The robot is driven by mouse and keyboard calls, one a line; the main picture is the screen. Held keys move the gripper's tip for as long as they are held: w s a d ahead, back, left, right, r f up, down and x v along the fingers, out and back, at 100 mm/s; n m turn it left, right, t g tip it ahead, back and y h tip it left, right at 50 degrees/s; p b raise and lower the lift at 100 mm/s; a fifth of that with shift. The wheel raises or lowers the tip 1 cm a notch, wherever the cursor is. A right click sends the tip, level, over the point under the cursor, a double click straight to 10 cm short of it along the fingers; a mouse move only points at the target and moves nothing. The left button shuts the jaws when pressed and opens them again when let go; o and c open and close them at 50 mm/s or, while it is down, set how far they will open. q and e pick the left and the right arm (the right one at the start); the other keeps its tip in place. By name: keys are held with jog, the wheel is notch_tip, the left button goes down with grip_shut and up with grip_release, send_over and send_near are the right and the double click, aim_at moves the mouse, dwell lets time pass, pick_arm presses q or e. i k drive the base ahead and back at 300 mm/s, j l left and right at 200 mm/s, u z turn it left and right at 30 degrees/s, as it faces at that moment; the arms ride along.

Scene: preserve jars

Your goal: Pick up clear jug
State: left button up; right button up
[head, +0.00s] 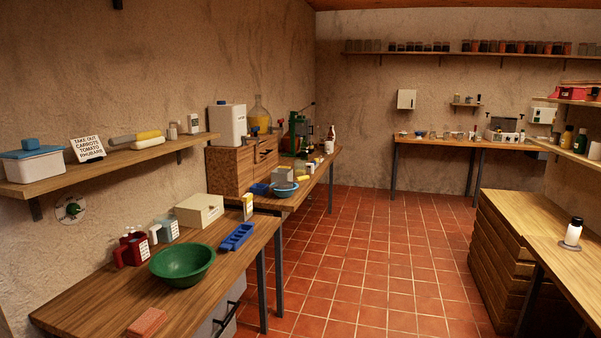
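I cannot pick out a clear jug with certainty. A large see-through yellowish glass vessel (260,117) stands on the wooden cabinet at the back left. Several small glass or pale containers (447,135) stand on the far table against the back wall, too small to tell apart. Neither of my grippers is in view.
A green bowl (183,265), a blue tray (237,237) and a cream box (199,210) are on the near left table (95,305). A wooden counter (520,215) stands at the right. The red tiled floor (370,260) between is clear.

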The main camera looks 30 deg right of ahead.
aim_at(299, 167)
jog(key=i+l+z, duration=1.4)
jog(key=i, duration=0.65)
jog(key=i+z, duration=0.25)
jog(key=i, duration=0.65)
jog(key=i+l+u, duration=0.1)
jog(key=i+u, duration=0.35)
jog(key=i, duration=0.15)
jog(key=i+l+u, duration=0.9)
jog(key=i, duration=0.2)
